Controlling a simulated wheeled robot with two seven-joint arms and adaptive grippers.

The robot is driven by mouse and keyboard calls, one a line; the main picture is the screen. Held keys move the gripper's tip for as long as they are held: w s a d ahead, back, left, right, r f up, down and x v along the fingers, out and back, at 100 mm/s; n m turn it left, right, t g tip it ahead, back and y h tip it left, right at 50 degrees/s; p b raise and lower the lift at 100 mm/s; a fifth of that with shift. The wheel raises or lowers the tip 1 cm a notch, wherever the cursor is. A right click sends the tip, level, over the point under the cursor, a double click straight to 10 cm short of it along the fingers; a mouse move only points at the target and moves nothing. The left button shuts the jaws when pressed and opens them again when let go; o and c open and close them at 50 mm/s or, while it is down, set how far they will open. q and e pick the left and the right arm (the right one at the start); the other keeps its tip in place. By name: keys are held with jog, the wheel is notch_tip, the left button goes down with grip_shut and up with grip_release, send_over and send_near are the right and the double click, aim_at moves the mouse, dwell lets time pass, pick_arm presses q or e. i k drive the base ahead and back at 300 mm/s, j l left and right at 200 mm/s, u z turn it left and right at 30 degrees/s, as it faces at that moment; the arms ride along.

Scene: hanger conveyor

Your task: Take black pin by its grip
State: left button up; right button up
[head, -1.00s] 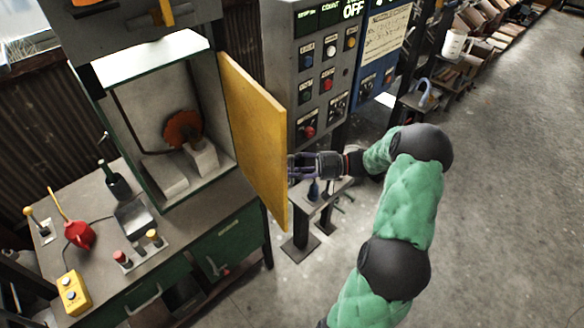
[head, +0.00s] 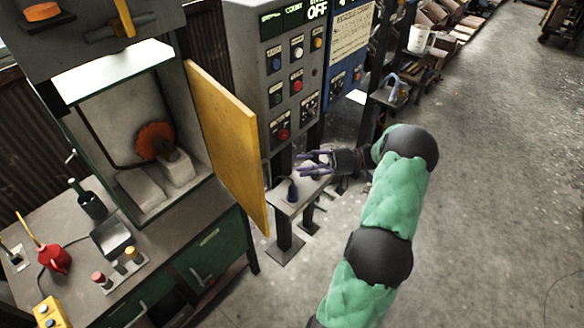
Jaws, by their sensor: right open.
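A small dark, bluish-black upright piece (head: 292,191) stands on a small grey stand (head: 285,207) to the right of the yellow door. It looks like the black pin, but it is too small to be sure, and its grip is not clear. My right gripper (head: 302,163) is open and empty, its fingers pointing left above the back of the stand. It is apart from the dark piece in the picture, above and slightly right of it. My left gripper is not in view.
The open yellow door (head: 228,140) of the machine cabinet is close to the left of the stand. A grey control panel (head: 262,75) with several buttons rises behind. A workbench (head: 190,238) with several tools is at the left.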

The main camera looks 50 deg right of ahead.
aim_at(167, 144)
jog(key=k+l, duration=0.2)
jog(key=l, duration=0.2)
jog(key=k+l, duration=0.2)
jog(key=l, duration=0.2)
jog(key=k+l, duration=0.2)
jog(key=l, duration=0.2)
